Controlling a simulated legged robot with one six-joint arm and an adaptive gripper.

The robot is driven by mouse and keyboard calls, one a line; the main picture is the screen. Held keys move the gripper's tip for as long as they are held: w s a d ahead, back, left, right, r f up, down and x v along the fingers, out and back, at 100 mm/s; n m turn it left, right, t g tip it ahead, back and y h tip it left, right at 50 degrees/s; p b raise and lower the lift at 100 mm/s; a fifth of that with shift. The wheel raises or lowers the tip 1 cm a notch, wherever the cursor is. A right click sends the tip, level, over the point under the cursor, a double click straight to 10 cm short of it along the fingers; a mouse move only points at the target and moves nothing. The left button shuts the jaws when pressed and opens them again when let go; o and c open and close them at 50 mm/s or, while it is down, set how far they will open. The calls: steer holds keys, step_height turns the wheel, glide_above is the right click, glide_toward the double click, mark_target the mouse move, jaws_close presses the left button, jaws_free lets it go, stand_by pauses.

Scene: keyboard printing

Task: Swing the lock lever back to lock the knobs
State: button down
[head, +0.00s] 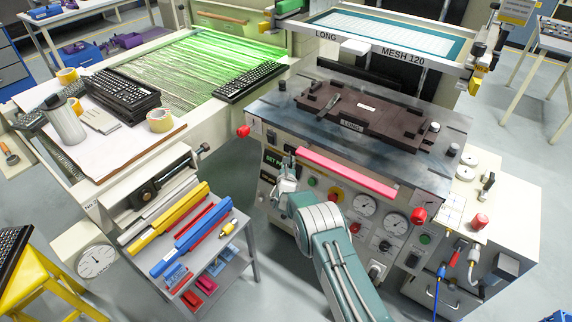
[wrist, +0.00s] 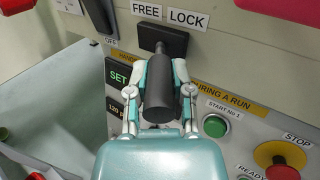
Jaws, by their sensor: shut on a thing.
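The lock lever's black cylindrical handle (wrist: 159,88) points out from a dark plate (wrist: 176,42) on the machine's front panel. The FREE label (wrist: 146,10) is above left and the LOCK label (wrist: 188,19) above right. The lever's stem meets the plate below and between them, nearer the FREE side. My gripper (wrist: 158,95) is shut on the handle, with one finger on each side. In the head view my gripper (head: 284,178) is at the panel's left part; the lever is hard to make out there. Red knobs (head: 243,131) (head: 418,215) stand at the panel's two ends.
A green START button (wrist: 215,126) and a red STOP button (wrist: 283,170) on yellow are right of the lever. A SET display (wrist: 118,76) is on its left. A pink-red bar (head: 346,172) runs above the panel. A tool rack (head: 190,240) stands left.

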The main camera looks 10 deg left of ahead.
steer(key=shift+c, duration=2.4)
jaws_free()
steer(key=s+d, duration=0.1)
steer(key=s, duration=1)
steer(key=shift+s+d, duration=0.25)
steer(key=shift+s, duration=0.15)
steer(key=shift+f, duration=0.1)
